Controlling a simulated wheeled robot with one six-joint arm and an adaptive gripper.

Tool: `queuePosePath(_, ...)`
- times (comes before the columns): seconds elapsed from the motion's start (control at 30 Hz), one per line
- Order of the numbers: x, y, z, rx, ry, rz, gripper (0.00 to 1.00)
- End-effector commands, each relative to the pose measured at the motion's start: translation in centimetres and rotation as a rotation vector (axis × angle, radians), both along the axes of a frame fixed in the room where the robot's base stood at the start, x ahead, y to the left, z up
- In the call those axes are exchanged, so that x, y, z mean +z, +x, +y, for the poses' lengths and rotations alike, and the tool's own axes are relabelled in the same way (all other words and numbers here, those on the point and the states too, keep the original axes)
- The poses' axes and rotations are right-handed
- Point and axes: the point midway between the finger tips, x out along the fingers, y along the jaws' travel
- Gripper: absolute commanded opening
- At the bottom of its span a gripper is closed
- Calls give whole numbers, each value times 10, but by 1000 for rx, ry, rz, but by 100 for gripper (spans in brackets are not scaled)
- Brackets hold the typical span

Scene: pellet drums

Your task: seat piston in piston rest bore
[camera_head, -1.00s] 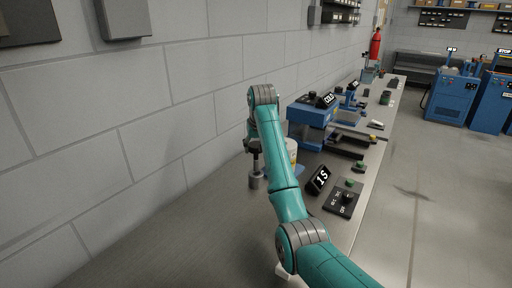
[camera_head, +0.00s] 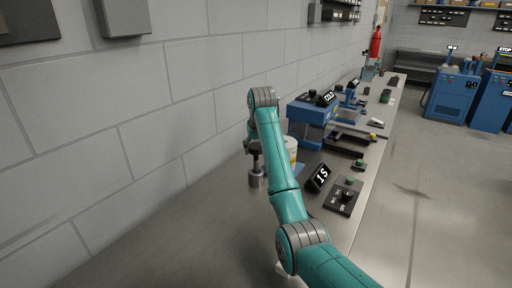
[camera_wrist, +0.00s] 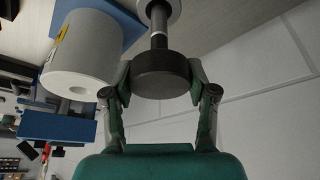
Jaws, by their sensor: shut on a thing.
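The piston has a wide dark round head (camera_wrist: 160,72), a thin rod and a pale metal disc (camera_wrist: 158,10) at its far end. My gripper (camera_wrist: 160,82) is shut on the dark head, one finger on each side. In the head view the piston's metal end (camera_head: 256,180) hangs at or just above the bench, left of my arm; I cannot tell whether it touches. A white cylinder (camera_wrist: 82,62) with a small hole in its end stands beside the piston in the wrist view. It is partly hidden by my arm in the head view (camera_head: 291,147). I cannot make out the rest bore.
The steel bench (camera_head: 165,245) is clear to the front left, along the grey block wall (camera_head: 110,110). A blue press (camera_head: 306,115), a timer display (camera_head: 318,178) and a knob panel (camera_head: 344,196) stand right of my arm. More equipment lines the bench farther back.

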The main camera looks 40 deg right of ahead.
Motion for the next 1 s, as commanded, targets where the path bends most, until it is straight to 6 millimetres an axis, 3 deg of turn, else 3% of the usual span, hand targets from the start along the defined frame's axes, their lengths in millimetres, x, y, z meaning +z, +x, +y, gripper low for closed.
queuePosePath(1.0, -17, 0, 0, 0, 0, -1, 19)
